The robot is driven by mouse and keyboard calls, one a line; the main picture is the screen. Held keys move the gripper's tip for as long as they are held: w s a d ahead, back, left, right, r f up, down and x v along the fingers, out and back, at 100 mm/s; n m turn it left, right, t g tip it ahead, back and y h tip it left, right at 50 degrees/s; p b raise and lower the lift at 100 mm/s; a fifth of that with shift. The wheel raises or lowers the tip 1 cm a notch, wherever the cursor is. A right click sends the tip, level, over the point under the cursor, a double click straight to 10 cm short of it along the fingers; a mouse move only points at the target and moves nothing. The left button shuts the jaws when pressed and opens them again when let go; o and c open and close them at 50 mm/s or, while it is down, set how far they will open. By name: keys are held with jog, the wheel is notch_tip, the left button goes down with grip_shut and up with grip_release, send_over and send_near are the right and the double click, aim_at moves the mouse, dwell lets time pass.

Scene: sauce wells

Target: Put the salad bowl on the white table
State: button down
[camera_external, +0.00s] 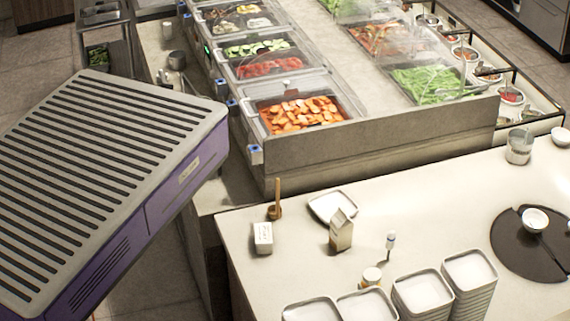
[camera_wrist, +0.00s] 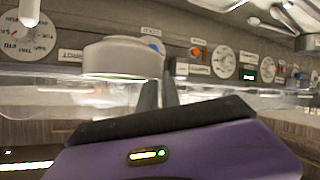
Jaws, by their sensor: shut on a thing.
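My gripper (camera_wrist: 158,90) shows in the wrist view, with its dark fingers rising behind its purple housing. It is shut on a pale, rounded, bowl-like thing (camera_wrist: 122,57), which looks like the salad bowl. Its inside cannot be seen, and the fingers hide part of its right side. My gripper is not visible in the external view. A white table (camera_external: 270,290) fills the lower right of the external view. Its pale top has bare areas at the middle right and the left front.
On the table stand several stacks of white square dishes (camera_external: 423,292), a carton (camera_external: 341,230), a flat tray (camera_external: 333,206), a small bottle (camera_external: 390,243), and a small white bowl (camera_external: 535,220) on a dark disc (camera_external: 510,258). A glass-covered salad counter (camera_external: 380,150) stands behind. Dials (camera_wrist: 223,62) and labels line a panel in the wrist view.

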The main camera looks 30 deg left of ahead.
notch_tip(320, 180, up, 22)
jog(key=d+m+g+h+p, duration=0.5)
jog(key=d+m, duration=0.1)
jog(key=d, duration=2.9)
jog(key=s+d+m+g+h+p, duration=0.1)
jog(key=s+d+m, duration=0.1)
jog(key=s+d, duration=0.35)
jog(key=s+d+m+g+p, duration=0.1)
jog(key=s+d+g+p, duration=0.1)
jog(key=d, duration=0.7)
jog(key=m+g+y+p, duration=0.1)
jog(key=m+g+p, duration=0.4)
jog(key=m+g, duration=0.4)
send_over(318, 273)
jog(key=f, duration=0.1)
notch_tip(318, 273, down, 38)
jog(key=shift+r+p, duration=0.2)
jog(key=shift+p, duration=0.7)
jog(key=shift+w+f, duration=0.1)
